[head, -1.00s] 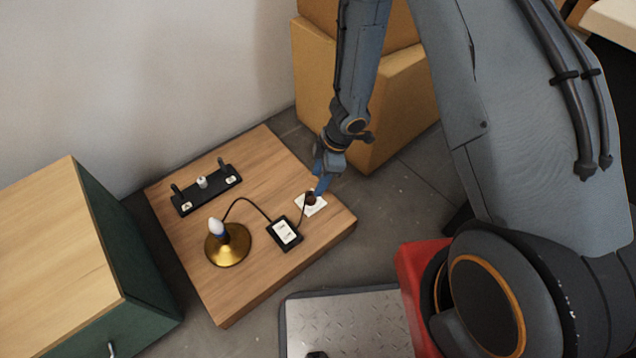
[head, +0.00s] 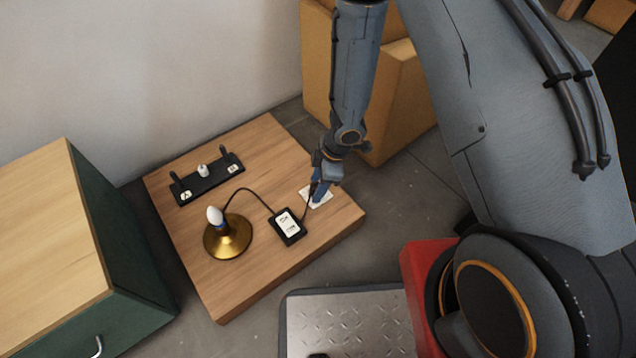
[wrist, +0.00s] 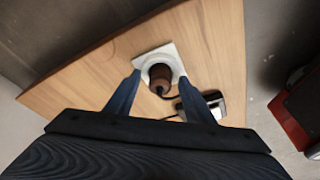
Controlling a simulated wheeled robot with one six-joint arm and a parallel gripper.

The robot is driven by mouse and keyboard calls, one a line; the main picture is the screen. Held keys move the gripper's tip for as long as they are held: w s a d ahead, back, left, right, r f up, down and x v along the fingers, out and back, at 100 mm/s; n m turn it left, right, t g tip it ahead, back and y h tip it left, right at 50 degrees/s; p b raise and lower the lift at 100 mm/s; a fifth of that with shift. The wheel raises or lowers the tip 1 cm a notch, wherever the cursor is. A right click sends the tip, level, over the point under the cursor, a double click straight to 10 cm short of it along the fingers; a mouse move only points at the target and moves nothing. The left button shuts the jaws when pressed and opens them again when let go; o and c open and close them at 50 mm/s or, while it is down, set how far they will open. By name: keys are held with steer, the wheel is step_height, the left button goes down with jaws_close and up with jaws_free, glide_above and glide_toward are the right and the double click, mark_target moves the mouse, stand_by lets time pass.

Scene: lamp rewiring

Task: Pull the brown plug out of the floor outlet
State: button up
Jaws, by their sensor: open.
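The brown plug (wrist: 160,74) sits in the white outlet plate (wrist: 147,57), which is set in the wooden board, as the wrist view shows. My gripper (wrist: 165,80) is open, with one blue finger on each side of the plug. Whether the fingers touch it I cannot tell. In the head view my gripper (head: 319,192) is over the outlet plate (head: 325,203) and hides most of the plug. A dark cord runs from the plug to a black box with a white label (head: 288,226), and on to the brass lamp (head: 228,237) with its white bulb.
A black bar with small posts (head: 207,180) lies on the board's far left. A green cabinet (head: 110,280) stands at left. Cardboard boxes (head: 400,90) stand behind my arm. A metal plate (head: 350,325) and a red block (head: 425,285) are in front.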

mark_target(313, 185)
steer(key=shift+c, duration=0.3)
steer(key=c, duration=1.1)
steer(key=shift+r, duration=0.2)
steer(key=shift+r+p, duration=0.9)
steer(key=shift+p, duration=0.7)
step_height(313, 185, up, 2)
steer(key=p, duration=0.3)
steer(key=shift+r, duration=0.25)
